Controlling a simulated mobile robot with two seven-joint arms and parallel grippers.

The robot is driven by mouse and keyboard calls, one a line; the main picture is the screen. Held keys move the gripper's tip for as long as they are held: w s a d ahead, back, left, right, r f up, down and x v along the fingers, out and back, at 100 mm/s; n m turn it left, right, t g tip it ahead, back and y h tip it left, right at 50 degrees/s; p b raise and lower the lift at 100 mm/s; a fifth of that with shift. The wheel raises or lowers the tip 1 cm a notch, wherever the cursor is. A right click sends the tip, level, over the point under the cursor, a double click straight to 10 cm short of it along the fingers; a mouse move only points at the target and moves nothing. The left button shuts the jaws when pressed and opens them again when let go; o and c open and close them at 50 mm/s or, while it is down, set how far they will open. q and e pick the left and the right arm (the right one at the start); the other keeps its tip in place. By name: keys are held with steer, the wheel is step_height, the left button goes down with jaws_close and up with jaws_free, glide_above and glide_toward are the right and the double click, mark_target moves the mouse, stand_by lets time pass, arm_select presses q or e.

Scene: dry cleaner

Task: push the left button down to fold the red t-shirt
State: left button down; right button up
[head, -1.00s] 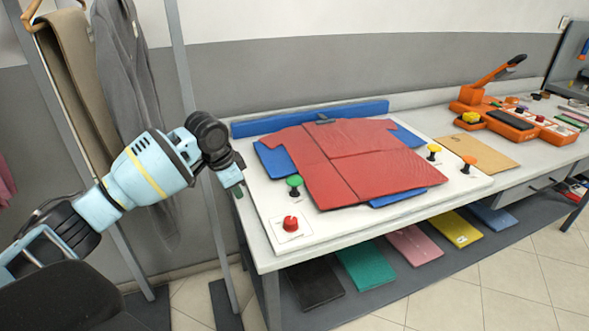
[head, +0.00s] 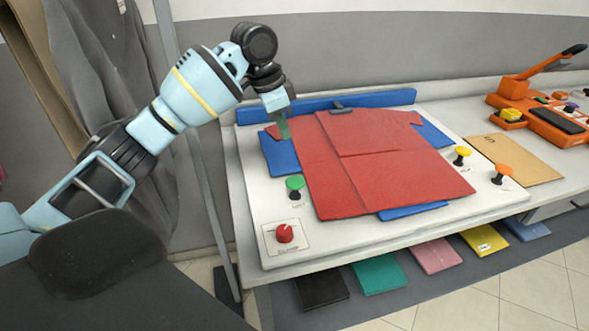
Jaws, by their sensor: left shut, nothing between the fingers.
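The red t-shirt (head: 375,165) lies flat on the blue folding panels (head: 282,157) of the white folding board (head: 300,240). A green button (head: 295,187) stands upright at the board's left side, behind a red knob (head: 285,233). A yellow button (head: 461,155) and an orange button (head: 501,173) stand at the right side. My left gripper (head: 284,130) is shut and empty, pointing down over the shirt's left sleeve. It is behind and above the green button, apart from it. Whether its tip touches the sleeve is unclear. My right gripper is not in view.
An orange press-like device (head: 545,110) and a tan envelope (head: 515,158) are on the counter to the right. A clothes rack post (head: 190,130) with hanging grey garments (head: 120,110) stands left. Coloured folders, including a teal one (head: 379,275), lie on the lower shelf.

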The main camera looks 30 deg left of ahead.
arm_select(q)
steer(key=f, duration=0.1)
glide_above(297, 181)
steer(key=f, duration=1.1)
steer(key=shift+s+a+b, duration=0.2)
steer(key=shift+s+b, duration=0.1)
steer(key=shift+b, duration=0.1)
steer(key=shift+f, duration=0.9)
